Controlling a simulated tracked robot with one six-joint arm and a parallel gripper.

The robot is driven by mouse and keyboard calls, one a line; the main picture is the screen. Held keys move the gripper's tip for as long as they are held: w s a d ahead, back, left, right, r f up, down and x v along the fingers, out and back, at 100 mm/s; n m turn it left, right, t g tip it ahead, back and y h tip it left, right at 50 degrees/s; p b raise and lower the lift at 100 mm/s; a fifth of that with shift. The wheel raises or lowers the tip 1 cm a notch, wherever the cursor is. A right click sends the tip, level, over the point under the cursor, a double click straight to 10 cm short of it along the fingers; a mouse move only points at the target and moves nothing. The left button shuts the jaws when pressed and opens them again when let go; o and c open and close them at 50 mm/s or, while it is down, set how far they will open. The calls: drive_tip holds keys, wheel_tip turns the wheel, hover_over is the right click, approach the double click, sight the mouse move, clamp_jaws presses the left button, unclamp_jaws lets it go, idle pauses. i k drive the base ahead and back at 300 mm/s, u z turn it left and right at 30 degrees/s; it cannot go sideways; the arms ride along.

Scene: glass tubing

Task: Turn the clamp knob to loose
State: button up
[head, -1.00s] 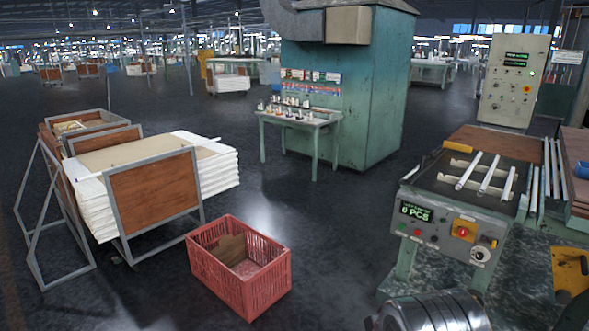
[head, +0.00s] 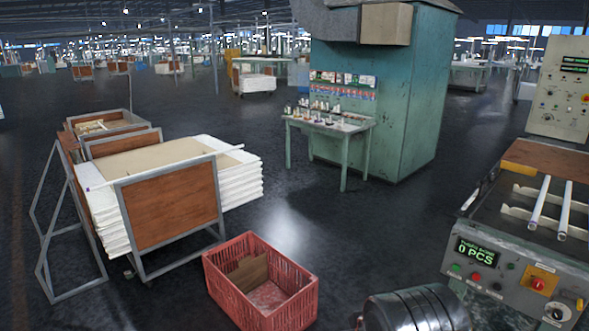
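The bench machine (head: 515,272) stands at the right edge, with a control panel on its sloped front. A red knob (head: 538,284) sits on an orange plate on that panel. A round dial knob (head: 557,312) on a pale scale plate is below and right of it, near the picture's edge. I cannot read which knob is the clamp knob, nor its setting. Two glass tubes (head: 540,203) lie across pale notched supports (head: 517,214) on top of the machine. My gripper is not in view; a metal cylindrical part of mine shows at the bottom.
A red plastic crate (head: 229,287) with cardboard inside stands on the floor left of the machine. A cart of stacked white trays (head: 232,190) is at the left. A green cabinet (head: 425,110) and small table (head: 345,160) stand behind. The floor between is clear.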

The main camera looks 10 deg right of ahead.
sight(491, 177)
drive_tip(key=i, duration=0.9)
drive_tip(key=z, duration=0.45)
drive_tip(key=i, duration=0.9)
drive_tip(key=z, duration=0.75)
drive_tip(key=i, duration=0.6)
drive_tip(key=z, duration=0.75)
drive_tip(key=i, duration=0.6)
drive_tip(key=z, duration=0.3)
